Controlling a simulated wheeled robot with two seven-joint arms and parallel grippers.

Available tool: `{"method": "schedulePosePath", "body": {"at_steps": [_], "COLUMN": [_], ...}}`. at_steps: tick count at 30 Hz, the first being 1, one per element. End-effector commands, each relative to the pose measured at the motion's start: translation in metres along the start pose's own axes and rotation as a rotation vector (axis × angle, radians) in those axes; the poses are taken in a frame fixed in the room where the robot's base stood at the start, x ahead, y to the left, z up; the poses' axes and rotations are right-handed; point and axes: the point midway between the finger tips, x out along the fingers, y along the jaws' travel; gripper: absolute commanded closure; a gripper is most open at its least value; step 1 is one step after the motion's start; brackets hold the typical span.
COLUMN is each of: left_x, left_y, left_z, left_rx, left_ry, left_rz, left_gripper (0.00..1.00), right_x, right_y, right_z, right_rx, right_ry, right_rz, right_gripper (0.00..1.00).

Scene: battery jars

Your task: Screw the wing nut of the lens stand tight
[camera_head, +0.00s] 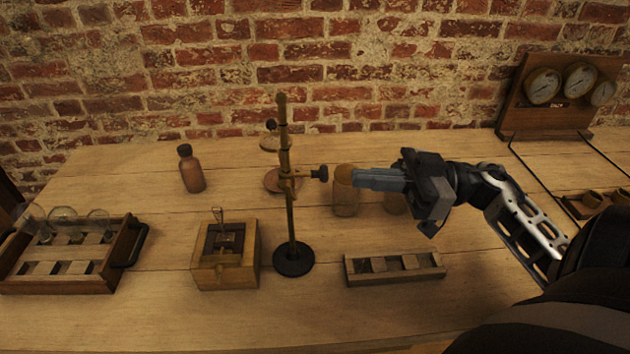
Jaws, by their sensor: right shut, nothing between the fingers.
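The lens stand (289,205) is a brass rod upright on a round black base (293,259), in the middle of the table. A dark wing nut (320,173) sticks out from the rod's right side at mid height. My right gripper (357,178) comes in from the right and points left toward the wing nut. Its fingers are shut and empty, with a small gap in the picture between the tips and the nut. My left gripper is not in view.
Behind my right gripper stand glass jars (345,205). A wooden block tray (395,267) lies in front. A wooden box (225,255), a brown bottle (191,170) and a glassware tray (123,262) are at left. A gauge board (558,95) stands at back right.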

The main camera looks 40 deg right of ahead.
Motion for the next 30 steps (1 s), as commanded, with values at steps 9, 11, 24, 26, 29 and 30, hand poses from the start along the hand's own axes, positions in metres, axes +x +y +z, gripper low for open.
{"method": "schedulePosePath", "body": {"at_steps": [9, 11, 24, 26, 29, 30], "left_x": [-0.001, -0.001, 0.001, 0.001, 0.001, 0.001], "left_y": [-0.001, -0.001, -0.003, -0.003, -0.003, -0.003], "left_z": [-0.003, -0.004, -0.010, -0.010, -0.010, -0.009], "left_rx": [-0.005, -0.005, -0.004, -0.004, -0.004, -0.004], "left_ry": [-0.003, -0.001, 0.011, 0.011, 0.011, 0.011], "left_rz": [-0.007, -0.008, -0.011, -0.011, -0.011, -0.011], "left_gripper": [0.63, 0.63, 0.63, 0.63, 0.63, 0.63], "right_x": [0.058, 0.064, 0.074, 0.074, 0.074, 0.075], "right_y": [0.000, 0.000, 0.000, 0.000, 0.000, 0.000], "right_z": [0.011, 0.017, 0.029, 0.029, 0.029, 0.030], "right_rx": [0.001, 0.000, 0.000, 0.000, 0.000, 0.000], "right_ry": [0.004, 0.004, 0.000, 0.000, 0.002, 0.005], "right_rz": [0.002, 0.001, 0.000, 0.000, -0.001, -0.002], "right_gripper": [1.00, 1.00, 1.00, 1.00, 1.00, 1.00]}}
